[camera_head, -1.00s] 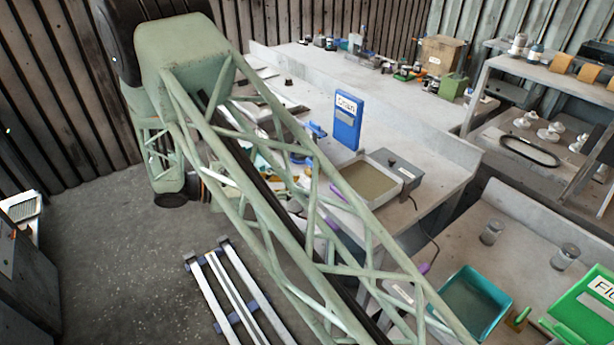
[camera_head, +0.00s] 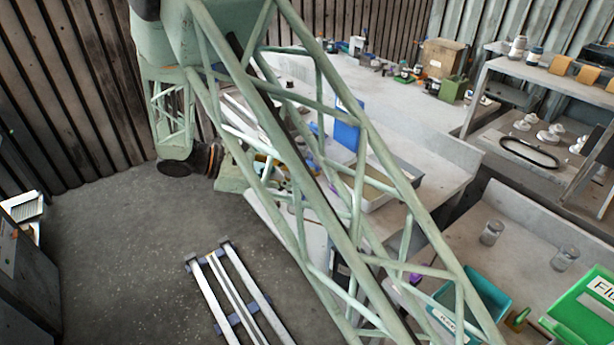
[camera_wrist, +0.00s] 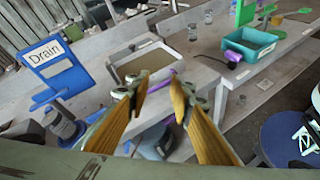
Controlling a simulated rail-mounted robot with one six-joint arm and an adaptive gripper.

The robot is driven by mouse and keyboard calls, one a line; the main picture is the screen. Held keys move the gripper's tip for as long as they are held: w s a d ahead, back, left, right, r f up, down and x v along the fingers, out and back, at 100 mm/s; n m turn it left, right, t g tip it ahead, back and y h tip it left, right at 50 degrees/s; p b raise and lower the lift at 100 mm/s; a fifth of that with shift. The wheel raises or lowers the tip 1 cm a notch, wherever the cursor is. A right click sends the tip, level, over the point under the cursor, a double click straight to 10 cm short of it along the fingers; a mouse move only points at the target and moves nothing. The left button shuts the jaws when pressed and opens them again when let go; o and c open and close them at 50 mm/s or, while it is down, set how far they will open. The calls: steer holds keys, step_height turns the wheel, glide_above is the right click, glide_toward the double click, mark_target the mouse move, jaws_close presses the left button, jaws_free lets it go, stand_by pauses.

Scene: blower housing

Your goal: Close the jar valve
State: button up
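My gripper (camera_wrist: 160,92) is open in the wrist view, with its two yellow-brown fingers apart and nothing seen between them. A grey and blue jar-like vessel (camera_wrist: 62,127) stands at the left, under the blue Drain sign (camera_wrist: 60,68). I cannot tell whether it bears the jar valve. Two small clear jars, one on the left (camera_head: 491,232) and one on the right (camera_head: 564,258), stand on the right bench in the head view. No valve can be made out on them. My gripper is not visible in the head view.
A grey-rimmed tray (camera_wrist: 142,62) sits on the bench beyond my fingers. A teal tray (camera_wrist: 250,46) with a purple-handled tool (camera_wrist: 233,56) is farther right. A blue stool (camera_wrist: 290,138) stands at lower right. The floor (camera_head: 130,260) around the white rails (camera_head: 228,290) is open.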

steer(key=shift+s+d+r+m, duration=0.15)
steer(key=shift+s+d+r, duration=0.25)
steer(key=shift+r, duration=0.15)
steer(key=shift+s+d+r+m, duration=0.15)
steer(key=shift+s+d+r, duration=0.1)
steer(key=shift+s+r, duration=0.2)
steer(key=shift+w, duration=0.15)
